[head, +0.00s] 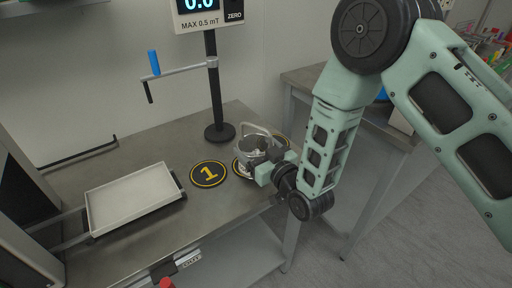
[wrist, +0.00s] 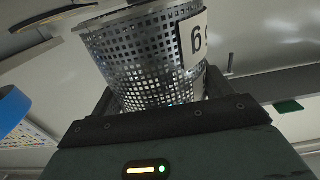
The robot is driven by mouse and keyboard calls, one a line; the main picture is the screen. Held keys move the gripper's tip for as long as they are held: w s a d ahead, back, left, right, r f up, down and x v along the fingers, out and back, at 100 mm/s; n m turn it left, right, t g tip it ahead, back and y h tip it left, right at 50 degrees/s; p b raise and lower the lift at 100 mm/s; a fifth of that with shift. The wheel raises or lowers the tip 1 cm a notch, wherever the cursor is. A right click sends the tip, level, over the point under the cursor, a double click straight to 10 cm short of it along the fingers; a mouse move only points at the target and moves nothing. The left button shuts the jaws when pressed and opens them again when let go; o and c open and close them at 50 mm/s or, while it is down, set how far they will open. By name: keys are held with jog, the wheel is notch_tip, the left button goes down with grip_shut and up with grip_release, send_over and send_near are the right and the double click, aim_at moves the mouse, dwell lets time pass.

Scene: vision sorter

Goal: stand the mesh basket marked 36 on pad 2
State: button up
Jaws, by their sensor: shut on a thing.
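The metal mesh basket (head: 252,147) with a raised handle is at the front of my gripper (head: 268,168). In the wrist view the basket (wrist: 140,52) sits between the two dark fingers of my gripper (wrist: 160,98), which is shut on it. A white label on it shows a 6 and part of another digit; the full number is not readable. In the head view the basket is over a dark pad with a yellow ring (head: 237,169). The basket and gripper cover its number. I cannot tell whether the basket touches it. Pad 1 (head: 209,174) lies bare to its left.
A black post (head: 214,90) with a display and a crank arm (head: 175,72) stands behind the pads. A shallow white tray (head: 132,200) is at left on the metal table (head: 150,155). Another bench (head: 305,75) stands at right, behind my arm.

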jog(key=shift+s+d+f+b, duration=0.1)
jog(key=shift+s+f+b, duration=0.05)
jog(key=shift+f+b, duration=0.6)
jog(key=o, duration=1.6)
jog(key=shift+c, duration=0.2)
jog(key=shift+r+p, duration=0.45)
jog(key=shift+p, duration=0.1)
jog(key=s+d+r+g+h, duration=0.3)
jog(key=s+d+g, duration=0.1)
jog(key=s, duration=0.6)
jog(key=s+d+r+g+h+b, duration=0.1)
jog(key=s+d+r+g+h, duration=0.2)
jog(key=s, duration=0.7)
jog(key=s+d+r+g+h+b, duration=0.1)
jog(key=s+d+r+g+h, duration=0.2)
jog(key=s+d+g, duration=0.3)
jog(key=s+g, duration=0.2)
jog(key=s, duration=0.2)
jog(key=shift+s+d+r+n, duration=0.2)
jog(key=shift+d+r+n, duration=0.1)
jog(key=shift+d+n, duration=0.1)
